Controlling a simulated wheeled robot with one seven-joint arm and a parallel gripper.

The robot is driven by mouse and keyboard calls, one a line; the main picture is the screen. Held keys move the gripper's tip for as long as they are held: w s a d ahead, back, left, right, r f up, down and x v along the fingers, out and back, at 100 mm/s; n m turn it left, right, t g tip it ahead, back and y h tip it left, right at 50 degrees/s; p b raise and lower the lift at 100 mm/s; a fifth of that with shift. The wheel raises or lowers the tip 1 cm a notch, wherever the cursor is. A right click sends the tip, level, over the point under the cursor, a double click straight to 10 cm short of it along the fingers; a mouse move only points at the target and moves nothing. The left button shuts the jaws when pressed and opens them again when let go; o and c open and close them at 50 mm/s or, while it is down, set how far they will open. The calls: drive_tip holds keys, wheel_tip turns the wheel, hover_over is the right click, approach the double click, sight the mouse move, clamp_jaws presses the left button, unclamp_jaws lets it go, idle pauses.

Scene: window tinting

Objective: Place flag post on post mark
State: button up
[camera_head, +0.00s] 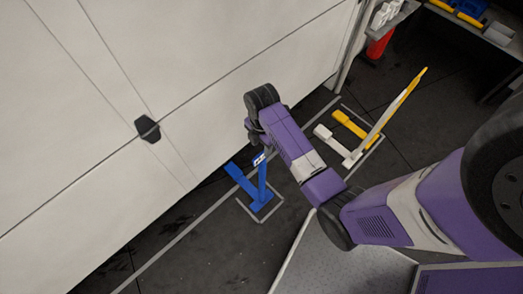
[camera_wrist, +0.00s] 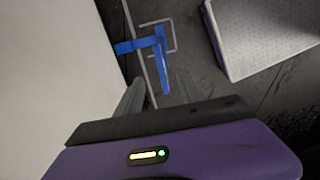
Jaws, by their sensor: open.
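A blue flag post (camera_head: 262,185) stands on the dark floor beside the white panel wall, with a blue arm reaching toward the wall and a small white patch near its top. Its foot is within a pale outlined mark (camera_head: 273,217) on the floor. In the wrist view the blue post (camera_wrist: 162,70) rises toward my gripper (camera_wrist: 161,84), whose grey fingers are open, with the post's near end between or just beyond the tips. I see no contact. In the head view my wrist hides the fingers.
A yellow and white post (camera_head: 385,118) leans up at the right, with yellow and white pieces by its foot. A grey textured platform (camera_head: 335,262) is near my arm. The white wall (camera_head: 90,130) runs close along the left. A shelf (camera_head: 495,35) stands at upper right.

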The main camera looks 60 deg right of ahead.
wheel_tip(320, 180, up, 5)
drive_tip(key=s+a+m+t+h, duration=0.2)
drive_tip(key=s+a+m+t, duration=0.5)
drive_tip(key=s+a, duration=0.3)
drive_tip(key=s+a+r+m+t, duration=0.2)
drive_tip(key=a+r, duration=0.1)
drive_tip(key=r, duration=0.5)
drive_tip(key=s+a+r+m+t+y, duration=0.1)
drive_tip(key=s+a+r+m+t, duration=0.2)
drive_tip(key=r, duration=0.4)
drive_tip(key=s+a+r+m+t+y, duration=0.1)
drive_tip(key=s+a+r+m+t, duration=0.1)
drive_tip(key=r, duration=0.6)
drive_tip(key=shift+s+a+r+m+t, duration=0.4)
drive_tip(key=shift+s+t, duration=0.1)
drive_tip(key=shift+s, duration=0.25)
drive_tip(key=shift+f, duration=0.1)
drive_tip(key=shift+c, duration=0.3)
